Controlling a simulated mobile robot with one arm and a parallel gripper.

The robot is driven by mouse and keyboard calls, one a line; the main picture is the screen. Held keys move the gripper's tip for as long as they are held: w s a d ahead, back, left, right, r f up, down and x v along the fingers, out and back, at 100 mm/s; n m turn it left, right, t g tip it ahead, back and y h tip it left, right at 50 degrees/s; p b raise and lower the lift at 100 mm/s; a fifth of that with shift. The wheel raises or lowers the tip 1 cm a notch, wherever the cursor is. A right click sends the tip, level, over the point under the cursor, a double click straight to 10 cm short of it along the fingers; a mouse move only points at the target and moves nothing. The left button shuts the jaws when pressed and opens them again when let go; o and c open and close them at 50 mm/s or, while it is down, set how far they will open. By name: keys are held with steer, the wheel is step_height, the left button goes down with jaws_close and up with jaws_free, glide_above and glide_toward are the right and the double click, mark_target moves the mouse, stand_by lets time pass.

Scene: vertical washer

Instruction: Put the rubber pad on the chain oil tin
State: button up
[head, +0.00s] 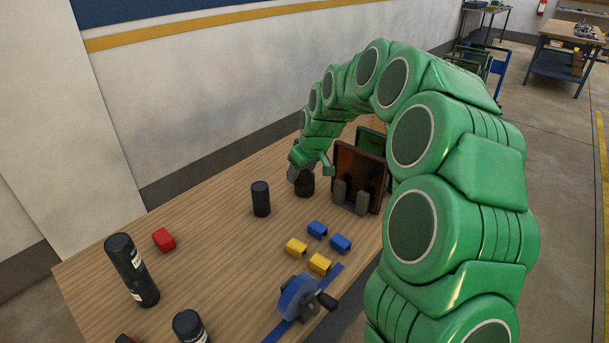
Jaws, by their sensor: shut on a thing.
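My gripper (307,172) is over the back of the wooden bench and points down. It is shut on a dark grey piece (293,174), which looks like the rubber pad but is partly hidden by the fingers. A dark cylindrical tin (305,188) stands directly below the gripper. I cannot tell whether the grey piece touches it. A second black tin (260,199) stands apart to the left. I cannot read which is chain oil.
A brown upright panel (358,178) with grey posts stands just right of the gripper. Blue (317,229) and yellow (296,247) blocks, a blue wheel tool (299,298) and a red block (164,240) lie on the bench (220,265). The wall is behind.

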steer(key=w+d+m, duration=0.1)
steer(key=w+d+r+m, duration=0.1)
steer(key=w+d+r, duration=0.1)
steer(key=w, duration=0.1)
steer(key=shift+w+d+m+t+h, duration=0.1)
steer(key=shift+d+m+t+h, duration=0.2)
steer(key=shift+d+m+h, duration=0.1)
steer(key=shift+w, duration=0.1)
steer(key=shift+r+h, duration=0.1)
steer(key=shift+h, duration=0.2)
steer(key=shift+w+a+f, duration=0.2)
steer(key=shift+w+f, duration=1.45)
steer(key=shift+w, duration=0.65)
steer(key=shift+w+a+f, duration=0.2)
steer(key=shift+w+f, duration=1.5)
steer(key=shift+w, duration=0.6)
steer(key=shift+w+a+f, duration=0.2)
steer(key=shift+w+f, duration=1.45)
steer(key=shift+w, duration=0.65)
steer(key=shift+f, duration=1.55)
